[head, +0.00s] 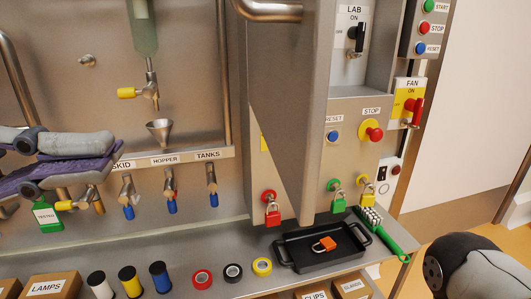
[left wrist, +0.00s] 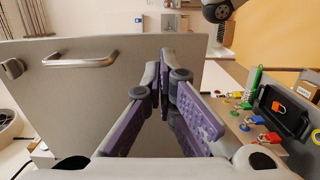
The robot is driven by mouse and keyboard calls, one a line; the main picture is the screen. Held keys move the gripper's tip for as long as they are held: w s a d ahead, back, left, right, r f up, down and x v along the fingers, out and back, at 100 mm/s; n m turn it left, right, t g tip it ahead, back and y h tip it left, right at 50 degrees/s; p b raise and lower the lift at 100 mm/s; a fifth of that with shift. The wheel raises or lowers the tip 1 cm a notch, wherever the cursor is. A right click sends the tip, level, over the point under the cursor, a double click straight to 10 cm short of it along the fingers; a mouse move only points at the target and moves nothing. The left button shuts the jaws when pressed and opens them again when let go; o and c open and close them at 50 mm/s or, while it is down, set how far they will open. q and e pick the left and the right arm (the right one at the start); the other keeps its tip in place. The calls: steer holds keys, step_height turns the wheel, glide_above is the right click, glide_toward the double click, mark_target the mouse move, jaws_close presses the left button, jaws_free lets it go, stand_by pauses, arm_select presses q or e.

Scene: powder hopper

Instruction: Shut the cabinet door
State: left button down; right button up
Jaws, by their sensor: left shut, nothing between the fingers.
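The cabinet door (head: 290,95) is a grey metal panel. It stands open, swung out toward me and seen at a steep angle in the head view, with its bar handle (head: 268,10) at the top edge. In the left wrist view the door (left wrist: 60,100) fills the left and middle as a broad panel, its handle (left wrist: 80,61) near the upper left. My left gripper (head: 116,150) has purple-padded fingers and is shut and empty, left of the door in the head view. In the left wrist view its fingertips (left wrist: 166,75) overlap the door; contact cannot be told. My right gripper does not show.
On the ledge below are a black tray (head: 290,262) with an orange padlock, a green brush (head: 385,232) and several tape rolls. A funnel (head: 159,131) and valves are at the left.

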mark_target(306, 138)
arm_select(q)
steer(key=d, duration=0.4)
steer(key=w+d, duration=0.1)
steer(key=d, duration=0.4)
steer(key=w+d, duration=0.1)
steer(key=d, duration=0.3)
steer(key=shift+w+d, duration=0.15)
